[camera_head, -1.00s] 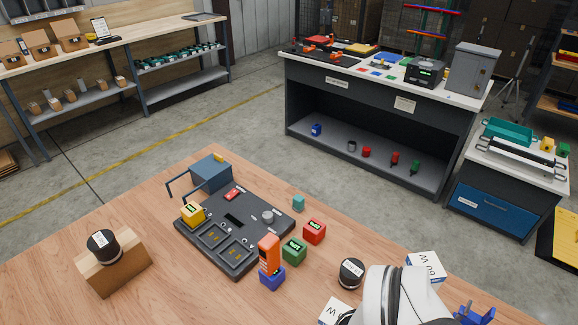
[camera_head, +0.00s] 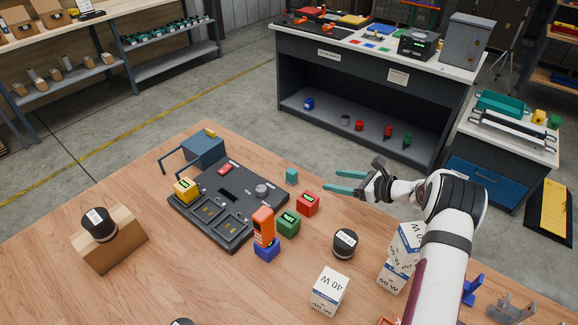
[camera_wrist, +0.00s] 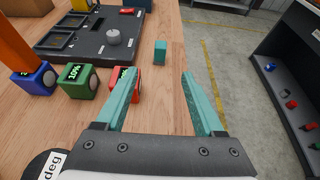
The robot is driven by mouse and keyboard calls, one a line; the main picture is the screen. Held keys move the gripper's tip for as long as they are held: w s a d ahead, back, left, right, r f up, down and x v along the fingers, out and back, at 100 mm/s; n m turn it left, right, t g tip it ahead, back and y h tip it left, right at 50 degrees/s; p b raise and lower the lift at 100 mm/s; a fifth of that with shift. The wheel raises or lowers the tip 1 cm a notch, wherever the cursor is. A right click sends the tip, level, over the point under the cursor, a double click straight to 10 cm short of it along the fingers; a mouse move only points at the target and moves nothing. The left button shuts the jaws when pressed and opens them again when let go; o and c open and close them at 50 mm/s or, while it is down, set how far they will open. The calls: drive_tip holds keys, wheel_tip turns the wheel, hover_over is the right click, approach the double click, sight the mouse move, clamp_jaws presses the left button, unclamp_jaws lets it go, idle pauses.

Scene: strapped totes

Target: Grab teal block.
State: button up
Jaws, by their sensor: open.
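The small teal block (camera_head: 292,176) stands on the wooden table just right of the dark board's far right corner. In the wrist view the teal block (camera_wrist: 160,51) lies ahead of and between the fingertips, near the table's edge. My gripper (camera_head: 326,181) has teal fingers and is to the right of the block in the head view, apart from it. In the wrist view my gripper (camera_wrist: 158,72) is open and empty. The red block (camera_head: 308,204) is near my left finger, which partly hides it in the wrist view.
A dark board (camera_head: 228,203) with a grey knob lies left of the block. A green block (camera_head: 288,223), an orange block (camera_head: 263,226) on a blue block (camera_head: 267,250) and a black round weight (camera_head: 344,243) stand nearer. The table's far edge is close beyond the teal block.

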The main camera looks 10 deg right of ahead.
sight(296, 175)
drive_tip(key=x, duration=1.5)
drive_tip(key=shift+w+a+f, duration=0.1)
drive_tip(key=shift+w+f, duration=0.1)
drive_tip(key=shift+f, duration=0.1)
clamp_jaws()
